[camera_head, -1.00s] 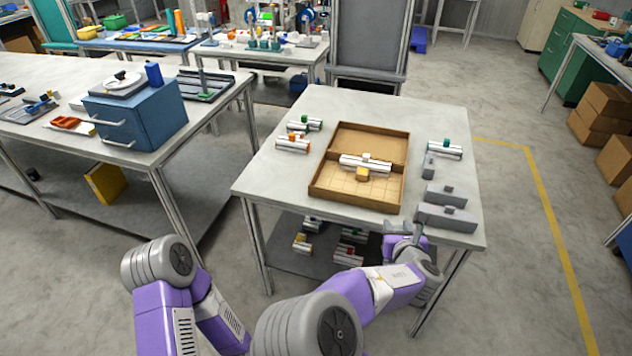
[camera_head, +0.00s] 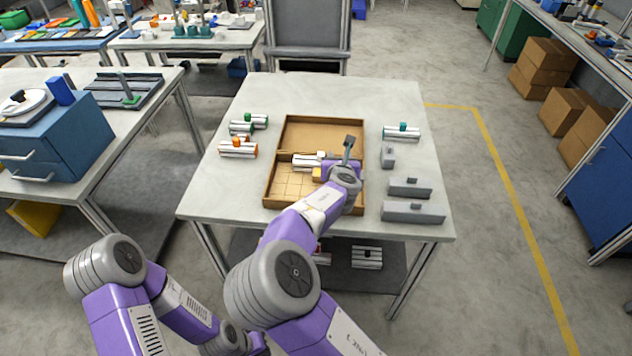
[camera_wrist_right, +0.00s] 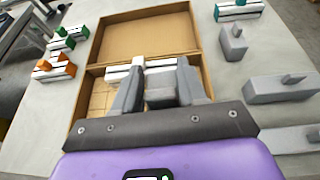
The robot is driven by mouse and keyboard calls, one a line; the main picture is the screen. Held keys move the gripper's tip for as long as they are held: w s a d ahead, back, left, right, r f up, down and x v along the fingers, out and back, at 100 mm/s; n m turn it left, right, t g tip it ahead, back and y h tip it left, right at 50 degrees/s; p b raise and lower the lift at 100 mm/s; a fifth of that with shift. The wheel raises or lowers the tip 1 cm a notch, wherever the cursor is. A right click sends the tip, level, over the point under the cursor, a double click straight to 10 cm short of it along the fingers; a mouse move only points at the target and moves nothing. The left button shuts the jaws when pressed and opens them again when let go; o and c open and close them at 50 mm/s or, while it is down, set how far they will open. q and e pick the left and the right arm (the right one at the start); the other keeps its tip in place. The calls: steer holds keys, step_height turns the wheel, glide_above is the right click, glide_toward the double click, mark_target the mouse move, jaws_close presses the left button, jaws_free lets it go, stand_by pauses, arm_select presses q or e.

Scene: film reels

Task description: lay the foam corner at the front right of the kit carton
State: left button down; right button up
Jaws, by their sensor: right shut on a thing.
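The kit carton (camera_head: 268,187) is an open tan box in the middle of the table, with a bare rear half and a grid-lined front half. A silver rail with a white block (camera_head: 305,161) lies across its middle. My right gripper (camera_head: 348,147) is over the carton's right side. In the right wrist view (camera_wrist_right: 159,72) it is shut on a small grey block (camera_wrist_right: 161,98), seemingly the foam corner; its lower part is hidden. The carton's front right is covered by my right arm. My left gripper is not visible.
Grey foam pieces stand right of the carton: a small one (camera_head: 388,158), a longer one (camera_head: 409,188) and the longest (camera_head: 412,213). A green-topped rail (camera_head: 402,133) lies behind them. Green-topped (camera_head: 242,127) and orange-topped (camera_head: 238,150) rails lie on the left. The table's front left is clear.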

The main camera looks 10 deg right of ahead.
steer(key=shift+w+r, duration=0.15)
steer(key=shift+w, duration=0.4)
steer(key=shift+m+h, duration=0.3)
steer(key=f, duration=0.2)
steer(key=f+b, duration=0.1)
steer(key=f, duration=0.1)
steer(key=f+b, duration=0.1)
steer(key=f, duration=0.1)
steer(key=shift+w, duration=0.25)
steer(key=shift+f+b, duration=0.8)
steer(key=shift+f, duration=1.1)
steer(key=shift+f, duration=0.1)
steer(key=o, duration=1)
steer(key=shift+o, duration=0.2)
